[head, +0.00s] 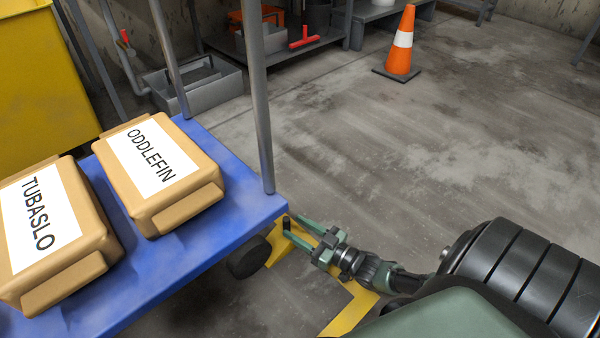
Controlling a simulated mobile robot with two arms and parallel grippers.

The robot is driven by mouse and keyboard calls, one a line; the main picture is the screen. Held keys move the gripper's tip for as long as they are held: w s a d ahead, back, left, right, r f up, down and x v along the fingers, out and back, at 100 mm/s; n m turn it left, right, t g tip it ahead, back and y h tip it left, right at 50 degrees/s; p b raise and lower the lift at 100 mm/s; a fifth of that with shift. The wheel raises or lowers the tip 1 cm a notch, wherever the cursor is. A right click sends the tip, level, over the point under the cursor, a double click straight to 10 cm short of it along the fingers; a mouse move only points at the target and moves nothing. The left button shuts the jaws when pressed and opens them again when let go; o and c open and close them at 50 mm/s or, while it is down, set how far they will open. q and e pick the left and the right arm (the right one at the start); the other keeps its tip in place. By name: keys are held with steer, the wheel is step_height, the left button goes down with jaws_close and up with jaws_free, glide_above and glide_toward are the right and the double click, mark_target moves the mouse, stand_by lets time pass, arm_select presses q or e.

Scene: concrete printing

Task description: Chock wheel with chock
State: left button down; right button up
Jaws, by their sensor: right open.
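The cart's wheel (249,258) is dark and shows below the near right corner of a blue cart deck (236,222); its top is hidden by the deck. My right gripper (292,229) is open, with its green fingers pointing left towards the wheel, just beside the deck corner. Yellow (281,243) shows under and beside the fingers, next to the wheel. I cannot tell whether part of it is a chock or whether it is all floor marking. No chock can be clearly made out. My left gripper is not in view.
Two tan packages, labelled ODDLEFIN (157,170) and TUBASLO (55,235), lie on the deck. A metal post (260,100) rises near its right edge. A yellow floor stripe (350,308) runs below my right arm. An orange cone (401,50) stands behind; the floor between is clear.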

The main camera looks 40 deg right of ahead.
mark_target(279, 225)
steer(key=b+x, duration=0.1)
steer(key=x, duration=0.2)
steer(key=b+x, duration=0.2)
steer(key=x, duration=0.1)
steer(key=shift+f, duration=0.25)
steer(key=shift+w+a+r+b, duration=0.15)
steer(key=shift+w+b, duration=0.25)
steer(key=shift+w, duration=0.2)
jaws_close()
stand_by(0.6)
jaws_free()
